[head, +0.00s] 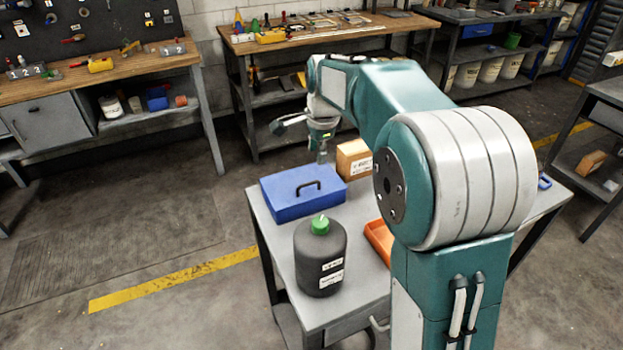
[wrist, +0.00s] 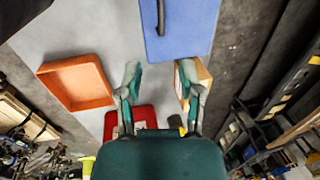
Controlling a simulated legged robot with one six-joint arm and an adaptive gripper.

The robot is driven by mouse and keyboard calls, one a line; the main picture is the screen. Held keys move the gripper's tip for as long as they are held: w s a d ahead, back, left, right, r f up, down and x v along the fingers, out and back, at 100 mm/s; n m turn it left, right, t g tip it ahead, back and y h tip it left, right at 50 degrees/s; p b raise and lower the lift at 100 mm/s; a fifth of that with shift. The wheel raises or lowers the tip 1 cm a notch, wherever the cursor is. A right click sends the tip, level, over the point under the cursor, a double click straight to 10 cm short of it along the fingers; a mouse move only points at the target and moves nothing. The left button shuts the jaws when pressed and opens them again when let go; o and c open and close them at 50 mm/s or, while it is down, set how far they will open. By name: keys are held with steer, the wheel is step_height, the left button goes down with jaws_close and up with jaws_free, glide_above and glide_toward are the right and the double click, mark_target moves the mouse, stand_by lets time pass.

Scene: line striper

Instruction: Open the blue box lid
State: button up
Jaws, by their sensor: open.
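The blue box (head: 280,207) sits on the grey table with its flat lid closed. A dark handle (head: 308,186) stands on the lid. In the wrist view the blue box (wrist: 190,28) is at the top, with its handle (wrist: 160,16) at the upper edge, beyond my fingertips. My gripper (head: 322,152) is above the table near the box's far right corner, apart from the handle. In the wrist view my gripper (wrist: 160,78) has its two fingers spread, with nothing held between them.
A cardboard box (head: 352,158) stands just right of the blue box, close to my gripper. A dark bottle with a green cap (head: 320,262) stands in front. An orange tray (wrist: 75,84) lies on the table, and a red item (wrist: 142,118) shows below my fingers.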

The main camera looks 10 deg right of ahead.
glide_above(306, 185)
steer(key=f, duration=0.6)
steer(key=shift+s+a, duration=0.4)
steer(key=f, duration=0.2)
steer(key=d+f, duration=0.1)
steer(key=shift+w+f, duration=0.2)
steer(key=shift+w, duration=0.15)
steer(key=shift+d+f, duration=0.3)
steer(key=shift+f, duration=0.1)
steer(key=shift+a, duration=0.5)
steer(key=shift+c, duration=1.3)
steer(key=shift+a, duration=0.1)
jaws_close()
steer(key=shift+d, duration=0.2)
